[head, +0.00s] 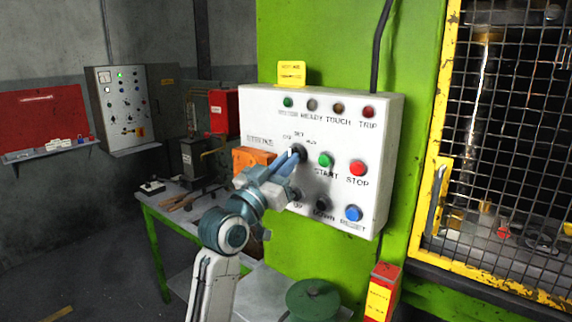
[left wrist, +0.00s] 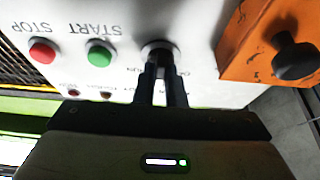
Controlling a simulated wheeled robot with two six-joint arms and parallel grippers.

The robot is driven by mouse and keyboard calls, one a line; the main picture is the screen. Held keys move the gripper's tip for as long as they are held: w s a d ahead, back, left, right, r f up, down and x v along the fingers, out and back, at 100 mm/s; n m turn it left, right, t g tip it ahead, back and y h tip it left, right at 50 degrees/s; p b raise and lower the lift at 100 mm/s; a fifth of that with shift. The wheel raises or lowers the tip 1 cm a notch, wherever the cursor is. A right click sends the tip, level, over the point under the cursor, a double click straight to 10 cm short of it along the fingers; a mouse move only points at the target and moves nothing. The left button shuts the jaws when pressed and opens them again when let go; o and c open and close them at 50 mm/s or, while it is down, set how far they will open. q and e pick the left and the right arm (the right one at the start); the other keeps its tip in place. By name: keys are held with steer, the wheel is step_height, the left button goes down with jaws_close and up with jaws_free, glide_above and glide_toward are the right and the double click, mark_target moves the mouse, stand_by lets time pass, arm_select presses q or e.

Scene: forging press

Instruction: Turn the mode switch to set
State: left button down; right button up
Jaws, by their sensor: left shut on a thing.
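The white control panel (head: 260,112) is fixed to the green press frame. Its mode switch (head: 301,153) is a dark round knob with the labels OFF, SET and RUN around it. My left gripper (head: 293,157) reaches up to it from below left. In the left wrist view, the two dark fingers (left wrist: 160,72) are closed on the grip of the switch (left wrist: 160,47). The fingers cover the grip, so I cannot tell which label it points to. My right gripper is in neither view.
The green START button (head: 325,160) and red STOP button (head: 358,168) sit right of the switch. An orange box (head: 250,158) with a black knob (left wrist: 298,58) is on its left. More knobs and the blue RESET button (head: 353,213) are below.

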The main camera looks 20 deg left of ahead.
arm_select(q)
steer(key=c, duration=1.5)
jaws_free()
steer(key=b+v, duration=0.4)
steer(key=v, duration=0.6)
steer(key=shift+s+f, duration=0.2)
steer(key=shift+s, duration=0.15)
steer(key=shift+a, duration=0.15)
